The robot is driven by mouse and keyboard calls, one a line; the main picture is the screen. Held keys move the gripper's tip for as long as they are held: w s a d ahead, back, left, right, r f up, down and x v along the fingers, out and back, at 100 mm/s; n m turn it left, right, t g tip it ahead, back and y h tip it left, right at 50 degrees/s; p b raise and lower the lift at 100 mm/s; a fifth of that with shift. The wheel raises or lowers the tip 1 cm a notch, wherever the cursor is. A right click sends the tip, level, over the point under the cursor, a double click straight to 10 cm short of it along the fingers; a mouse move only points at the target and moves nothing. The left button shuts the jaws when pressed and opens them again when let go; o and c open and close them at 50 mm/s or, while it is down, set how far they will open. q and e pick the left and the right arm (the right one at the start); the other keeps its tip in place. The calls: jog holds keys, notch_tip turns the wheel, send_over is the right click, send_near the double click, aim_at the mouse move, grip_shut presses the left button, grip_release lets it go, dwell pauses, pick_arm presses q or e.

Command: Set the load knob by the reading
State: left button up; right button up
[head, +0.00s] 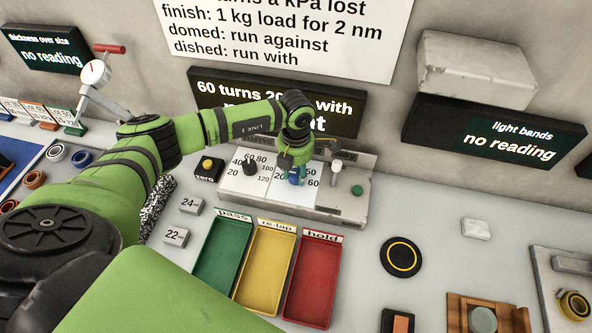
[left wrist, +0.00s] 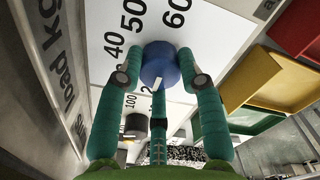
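The blue load knob (left wrist: 160,64) stands on a white dial plate (left wrist: 205,22) with 40, 50 and 60 showing; other numerals are partly hidden. A white mark on the knob faces the side with a partly covered 2. My left gripper (left wrist: 160,58) has a teal finger on each side of the knob, tips against it. In the head view the left gripper (head: 295,172) comes down on the blue knob at the panel's right dial. A dark display (head: 335,117) reads "60 turns 20... with", partly hidden by my arm. My right gripper is not in view.
A black knob (head: 250,167) sits on the left dial, with a zero button (head: 207,166) beside it. A toggle (head: 336,168) and green button (head: 357,190) lie right. Green (head: 196,267), yellow (head: 244,289) and red (head: 291,305) trays stand in front. The light bands display (head: 500,143) reads "no reading".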

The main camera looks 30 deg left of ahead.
pick_arm(q)
jog(key=shift+f, duration=0.1)
jog(key=shift+f+m+b, duration=0.1)
jog(key=shift+m+b, duration=0.2)
jog(key=shift+b, duration=0.25)
jog(key=m+b, duration=0.4)
jog(key=b, duration=0.1)
jog(key=shift+f, duration=0.15)
jog(key=shift+s+r+m+b, duration=0.1)
jog(key=shift+r+m+b, duration=0.1)
jog(key=shift+m+b, duration=1.75)
jog(key=shift+m, duration=0.25)
jog(key=o, duration=1.1)
jog(key=shift+c, duration=0.2)
jog(key=shift+o, duration=0.4)
